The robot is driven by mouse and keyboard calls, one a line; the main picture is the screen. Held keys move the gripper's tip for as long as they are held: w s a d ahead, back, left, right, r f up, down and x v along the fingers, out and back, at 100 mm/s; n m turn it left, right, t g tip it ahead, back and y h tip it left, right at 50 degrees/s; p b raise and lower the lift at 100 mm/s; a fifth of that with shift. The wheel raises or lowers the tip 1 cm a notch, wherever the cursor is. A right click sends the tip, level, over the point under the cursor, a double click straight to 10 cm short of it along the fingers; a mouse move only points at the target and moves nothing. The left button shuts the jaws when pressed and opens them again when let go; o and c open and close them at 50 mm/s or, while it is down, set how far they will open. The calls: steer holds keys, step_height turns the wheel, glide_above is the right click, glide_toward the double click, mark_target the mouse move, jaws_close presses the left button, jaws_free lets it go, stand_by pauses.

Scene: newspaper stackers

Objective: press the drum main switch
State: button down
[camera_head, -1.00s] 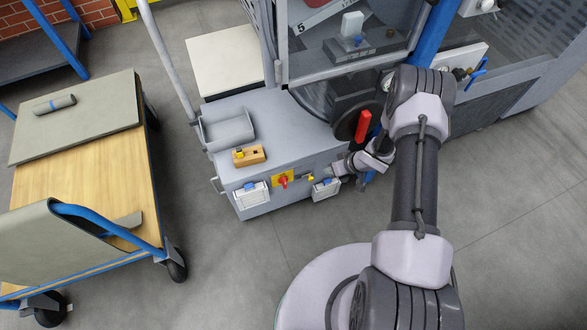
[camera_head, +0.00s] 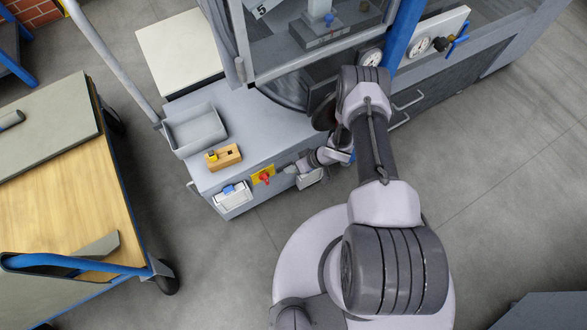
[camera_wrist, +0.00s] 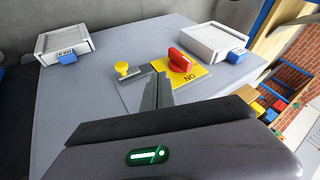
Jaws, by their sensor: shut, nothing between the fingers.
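The drum main switch appears to be the red rotary knob (camera_wrist: 183,60) on a yellow plate (camera_wrist: 192,77) marked "ON". It also shows as a red knob in the head view (camera_head: 265,179), on the front of the grey cabinet (camera_head: 225,177). A yellow button (camera_wrist: 125,69) sits left of it in the wrist view. My gripper (camera_wrist: 163,78) is shut and empty. Its tips are in front of the panel, between the yellow button and the red knob and nearer the knob. I cannot tell whether they touch anything. In the head view my gripper (camera_head: 289,170) is just right of the knob.
White boxes with blue tabs flank the switch, one at left (camera_wrist: 62,43) and one at right (camera_wrist: 213,42). A grey tray (camera_head: 194,130) and a wooden block (camera_head: 223,157) lie on the cabinet. A wooden cart (camera_head: 75,190) stands at left.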

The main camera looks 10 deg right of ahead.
mark_target(266, 179)
steer(key=a+f+b, duration=0.2)
steer(key=a+f, duration=0.1)
steer(key=a, duration=0.3)
steer(key=shift+a+f, duration=0.2)
steer(key=shift+f, duration=0.1)
steer(key=shift+r, duration=0.1)
steer(key=shift+a+r+h+p, duration=0.1)
steer(key=shift+a+h+p, duration=0.05)
steer(key=shift+h+p, duration=0.6)
steer(key=shift+s+a+r+n+t+h+p, duration=0.15)
steer(key=shift+n+t+h+p, duration=0.25)
steer(key=shift+h+p, duration=0.25)
